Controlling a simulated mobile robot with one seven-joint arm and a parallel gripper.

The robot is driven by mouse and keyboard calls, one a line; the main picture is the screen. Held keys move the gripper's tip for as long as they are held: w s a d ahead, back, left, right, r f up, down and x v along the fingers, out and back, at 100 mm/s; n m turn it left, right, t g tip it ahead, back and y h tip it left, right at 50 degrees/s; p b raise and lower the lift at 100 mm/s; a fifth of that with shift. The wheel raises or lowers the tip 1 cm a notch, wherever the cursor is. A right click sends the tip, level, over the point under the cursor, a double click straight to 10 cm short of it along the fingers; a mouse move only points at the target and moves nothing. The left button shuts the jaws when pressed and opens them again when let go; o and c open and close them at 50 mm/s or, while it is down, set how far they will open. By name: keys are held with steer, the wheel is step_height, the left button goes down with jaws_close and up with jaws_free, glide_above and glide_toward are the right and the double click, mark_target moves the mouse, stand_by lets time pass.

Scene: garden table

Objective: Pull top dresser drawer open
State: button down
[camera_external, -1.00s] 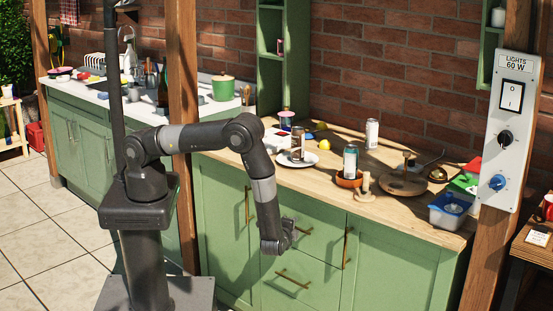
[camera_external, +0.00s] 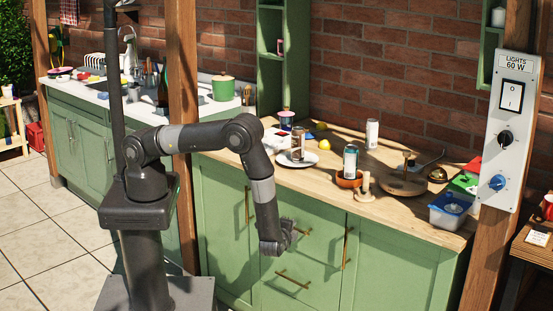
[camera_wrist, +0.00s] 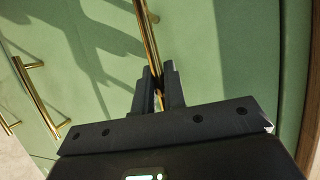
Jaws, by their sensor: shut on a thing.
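The green dresser (camera_external: 400,262) has a top drawer (camera_external: 318,219) just under the worktop; its front looks flush with the cabinet. Its brass bar handle (camera_external: 304,231) is partly hidden behind my gripper (camera_external: 290,236) in the external view. In the wrist view the brass handle (camera_wrist: 146,35) runs down between the two dark fingers of my gripper (camera_wrist: 158,90). The fingers are closed around its near end. The lower drawer handle (camera_external: 293,280) is below my gripper in the external view.
Tall door handles (camera_external: 346,248) (camera_external: 247,205) stand on both sides of the drawers. Other brass handles (camera_wrist: 38,98) show at left in the wrist view. The tiled floor (camera_external: 40,240) at left is clear.

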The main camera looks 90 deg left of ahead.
steer(key=s+d, duration=2.6)
steer(key=s, duration=0.1)
steer(key=shift+d, duration=0.4)
steer(key=c, duration=1.5)
jaws_free()
steer(key=v, duration=1)
steer(key=shift+d, duration=0.4)
steer(key=shift+s, duration=0.1)
